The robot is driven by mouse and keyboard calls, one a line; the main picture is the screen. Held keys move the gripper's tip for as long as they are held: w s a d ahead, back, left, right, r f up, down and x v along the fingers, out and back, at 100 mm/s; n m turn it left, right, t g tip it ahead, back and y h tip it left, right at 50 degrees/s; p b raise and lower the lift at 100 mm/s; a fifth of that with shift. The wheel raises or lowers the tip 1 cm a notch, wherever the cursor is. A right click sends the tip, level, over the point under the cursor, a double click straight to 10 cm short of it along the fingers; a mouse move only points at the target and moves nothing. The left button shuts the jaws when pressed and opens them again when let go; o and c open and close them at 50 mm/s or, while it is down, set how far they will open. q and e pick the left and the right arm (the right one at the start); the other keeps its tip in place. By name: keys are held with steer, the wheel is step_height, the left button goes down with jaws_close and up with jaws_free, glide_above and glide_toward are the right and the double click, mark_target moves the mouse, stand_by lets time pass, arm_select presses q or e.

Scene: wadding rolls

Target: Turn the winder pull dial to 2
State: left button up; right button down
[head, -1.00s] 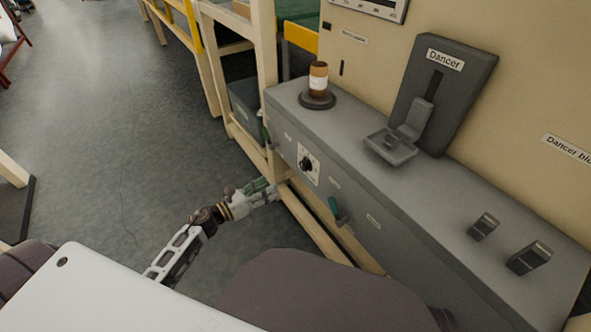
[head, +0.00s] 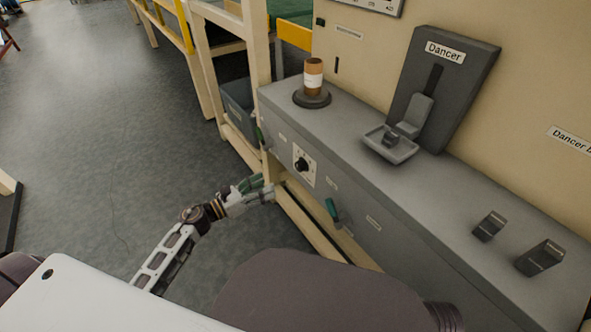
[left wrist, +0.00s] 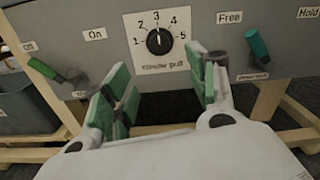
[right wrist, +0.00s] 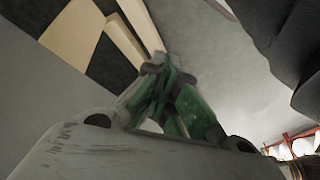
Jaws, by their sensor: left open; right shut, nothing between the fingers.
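The winder pull dial (head: 302,164) is a black knob on a white plate on the grey front panel. In the left wrist view the dial (left wrist: 159,41) shows numbers 1 to 5 around it, and its pointer appears to be near 3. My left gripper (head: 262,188) is below and left of the dial in the head view. In the left wrist view my left gripper (left wrist: 165,88) is open and empty, its green pads apart, with the dial above and between them, not touched. My right gripper (right wrist: 165,80) is shut and empty in the right wrist view.
A green-handled lever (left wrist: 48,70) marked On and Off is left of the dial, and another teal lever (left wrist: 257,45) is right of it. Wooden beams (head: 310,220) run below the panel. A Dancer unit (head: 440,95) and a brown roll (head: 313,78) are above on the console.

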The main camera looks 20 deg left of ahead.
mark_target(298, 169)
arm_select(q)
steer(key=shift+b+x, duration=0.65)
steer(key=shift+x, duration=5.95)
arm_select(e)
steer(key=shift+w+a+f+t+y, duration=0.15)
steer(key=shift+a+f, duration=0.1)
steer(key=shift+f, duration=0.55)
steer(key=shift+w+a+f+t+y, duration=0.1)
steer(key=shift+a+f+t+y, duration=0.1)
steer(key=shift+f, duration=0.6)
arm_select(q)
steer(key=c, duration=1)
arm_select(e)
steer(key=shift+r, duration=0.1)
